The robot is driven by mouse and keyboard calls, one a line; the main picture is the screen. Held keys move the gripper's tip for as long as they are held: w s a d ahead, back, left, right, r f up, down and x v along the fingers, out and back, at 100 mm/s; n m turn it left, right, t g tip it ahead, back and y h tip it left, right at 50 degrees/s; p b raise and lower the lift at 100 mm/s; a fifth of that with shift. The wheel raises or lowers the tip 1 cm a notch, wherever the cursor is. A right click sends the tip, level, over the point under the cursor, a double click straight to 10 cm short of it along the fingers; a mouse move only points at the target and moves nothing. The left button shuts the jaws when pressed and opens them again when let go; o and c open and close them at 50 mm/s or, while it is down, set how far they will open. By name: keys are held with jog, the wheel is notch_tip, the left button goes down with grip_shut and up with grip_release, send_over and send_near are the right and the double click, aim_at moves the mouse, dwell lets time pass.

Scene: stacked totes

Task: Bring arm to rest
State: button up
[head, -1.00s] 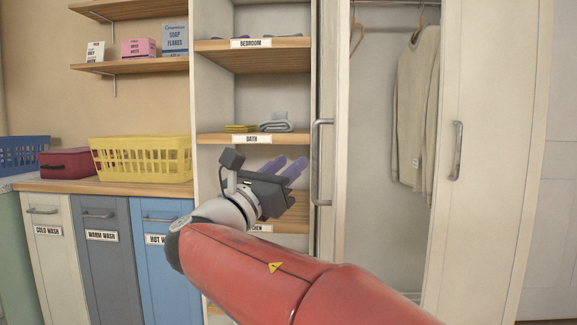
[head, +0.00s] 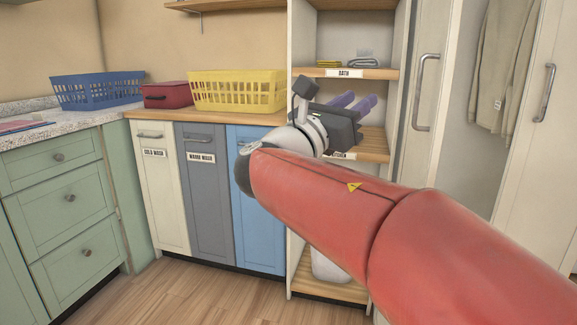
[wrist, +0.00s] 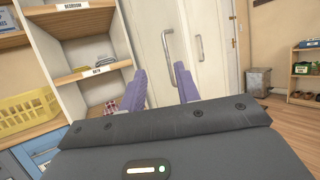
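My gripper (head: 355,101) is held out in front of the open shelf unit, at the height between the bath shelf and the kitchen shelf. Its two purple fingers stand apart with nothing between them in the wrist view (wrist: 160,90). My red arm reaches in from the lower right of the head view and hides part of the shelf unit. I cannot tell from these views whether the gripper touches the shelf unit.
The bath shelf (head: 385,73) holds folded cloths. A yellow basket (head: 237,92), a red case (head: 167,96) and a blue basket (head: 97,91) stand on the counters at left. Wardrobe doors (head: 432,70) are at right. Wooden floor (head: 190,300) shows at the lower left.

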jog(key=s+d+f+m+g+y, duration=0.35)
jog(key=s+d+f+m, duration=0.2)
jog(key=f, duration=0.35)
jog(key=s+d+f+m+g+y, duration=0.35)
jog(key=s+d+f+m, duration=0.2)
jog(key=f, duration=0.35)
jog(key=s+a+f+m+g+y, duration=0.1)
jog(key=s+a+f+m+y, duration=0.2)
jog(key=s+f+m+y, duration=0.2)
jog(key=s+a+f+m+g+y, duration=0.1)
jog(key=s+a+f+m+y, duration=0.2)
jog(key=s+f+m, duration=0.4)
notch_tip(320, 180, down, 5)
jog(key=m+y, duration=0.1)
jog(key=m, duration=0.1)
jog(key=shift+s+f+m+y, duration=0.15)
jog(key=shift+s+m+y, duration=0.05)
jog(key=shift+m+y, duration=0.2)
